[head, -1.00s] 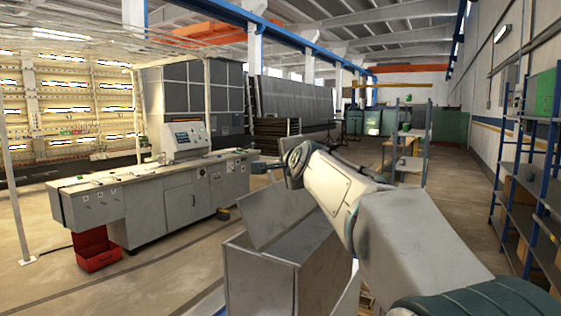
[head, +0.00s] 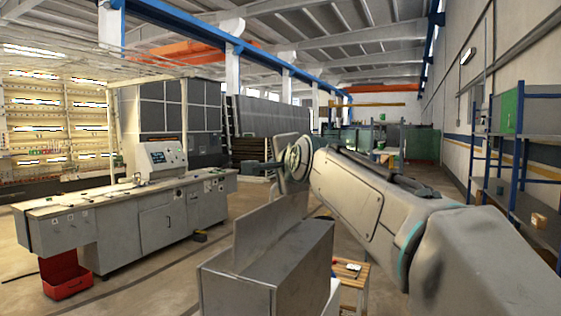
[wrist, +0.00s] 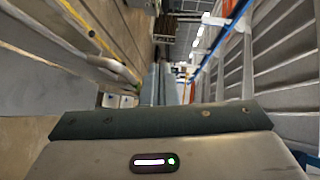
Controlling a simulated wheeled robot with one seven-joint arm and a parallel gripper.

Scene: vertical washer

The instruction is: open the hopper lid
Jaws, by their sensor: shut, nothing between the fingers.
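The hopper (head: 275,268) is a grey metal box at the bottom middle of the head view. Its lid (head: 268,228), a flat grey plate, stands raised and nearly upright at the box's left side. My gripper (head: 255,168) is above the lid, pointing left, partly hidden by my wrist. In the wrist view my gripper's fingers (wrist: 161,85) are together and hold nothing. I cannot tell whether any part of my gripper or wrist touches the lid. The inside of the hopper is hidden.
A long grey workbench (head: 150,215) with a control panel stands at the left, with a red bin (head: 66,275) at its near end. A small wooden table (head: 350,272) is right of the hopper. Blue-framed shelves (head: 520,195) line the right wall.

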